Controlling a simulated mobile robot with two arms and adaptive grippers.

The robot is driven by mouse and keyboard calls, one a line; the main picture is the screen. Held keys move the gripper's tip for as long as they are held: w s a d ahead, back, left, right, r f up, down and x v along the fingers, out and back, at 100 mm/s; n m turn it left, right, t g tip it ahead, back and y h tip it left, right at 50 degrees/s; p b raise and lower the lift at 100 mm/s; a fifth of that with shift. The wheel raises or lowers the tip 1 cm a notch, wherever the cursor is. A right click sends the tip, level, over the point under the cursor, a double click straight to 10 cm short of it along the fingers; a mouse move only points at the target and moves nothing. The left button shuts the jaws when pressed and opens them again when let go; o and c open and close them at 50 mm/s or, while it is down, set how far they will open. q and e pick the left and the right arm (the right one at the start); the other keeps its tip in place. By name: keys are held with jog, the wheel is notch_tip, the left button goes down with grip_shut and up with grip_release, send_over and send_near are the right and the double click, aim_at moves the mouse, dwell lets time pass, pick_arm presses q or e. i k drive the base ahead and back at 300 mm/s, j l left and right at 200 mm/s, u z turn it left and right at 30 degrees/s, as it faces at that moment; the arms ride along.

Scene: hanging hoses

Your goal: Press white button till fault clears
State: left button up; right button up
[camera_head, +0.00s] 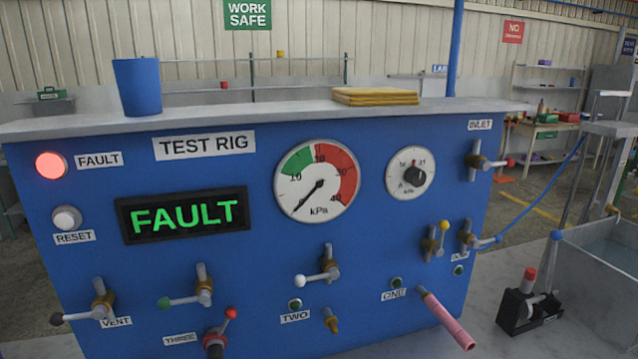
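The white button (67,218) sits on the left side of the blue test rig panel (265,265), just above a RESET label. The round fault lamp (52,166) above it glows red next to a FAULT label. The display (184,215) to the right of the button reads FAULT in green letters. Nothing touches or covers the button. Neither my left gripper nor my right gripper is in view.
Several lever valves, such as the white-knobbed one (318,276), stick out along the lower panel. A large gauge (317,181) and a dial (410,174) sit higher. A pink hose (445,318) juts forward. A blue cup (138,88) and yellow cloth (375,97) are on top.

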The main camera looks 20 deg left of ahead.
aim_at(65, 221)
jog(key=u, duration=1.75)
